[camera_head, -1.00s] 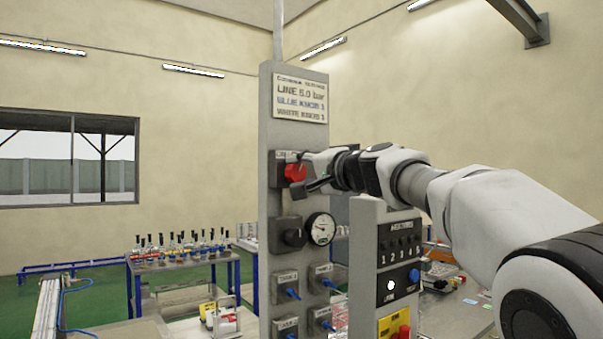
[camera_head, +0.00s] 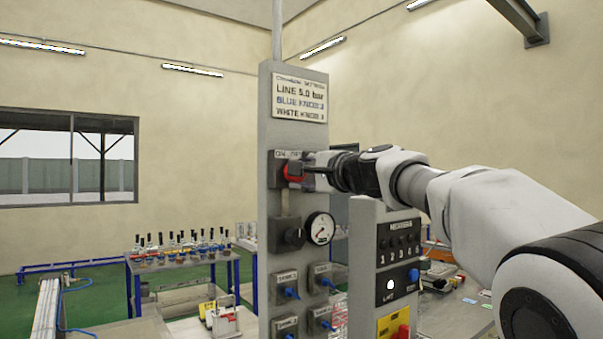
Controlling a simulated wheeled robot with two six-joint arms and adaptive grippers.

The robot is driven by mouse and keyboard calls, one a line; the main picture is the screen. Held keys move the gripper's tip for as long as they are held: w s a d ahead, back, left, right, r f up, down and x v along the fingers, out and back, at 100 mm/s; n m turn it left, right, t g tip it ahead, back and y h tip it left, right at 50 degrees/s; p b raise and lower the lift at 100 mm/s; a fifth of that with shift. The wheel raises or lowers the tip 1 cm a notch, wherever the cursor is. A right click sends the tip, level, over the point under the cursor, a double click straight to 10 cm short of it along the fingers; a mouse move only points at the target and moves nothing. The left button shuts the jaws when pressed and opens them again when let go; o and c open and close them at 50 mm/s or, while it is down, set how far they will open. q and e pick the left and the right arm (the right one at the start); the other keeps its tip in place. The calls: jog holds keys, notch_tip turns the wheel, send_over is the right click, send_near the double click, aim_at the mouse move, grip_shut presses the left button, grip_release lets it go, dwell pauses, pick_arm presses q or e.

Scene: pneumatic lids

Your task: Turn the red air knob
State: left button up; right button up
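The red air knob (camera_head: 289,173) sits high on the grey upright panel (camera_head: 266,235), below the sign. My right gripper (camera_head: 306,170) reaches in from the right and is at the knob. One dark finger lies across the knob's right side and covers part of it. The other finger is hidden, so I cannot tell whether the fingers are closed on the knob. My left gripper is out of view.
Several blue knobs sit lower. A grey control box (camera_head: 365,245) with buttons stands under my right arm. A table of bottles (camera_head: 180,258) is behind left.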

jog(key=o, duration=1.1)
jog(key=shift+o, duration=0.2)
jog(key=v, duration=1.1)
jog(key=shift+s+d, duration=0.2)
jog(key=shift+s, duration=0.1)
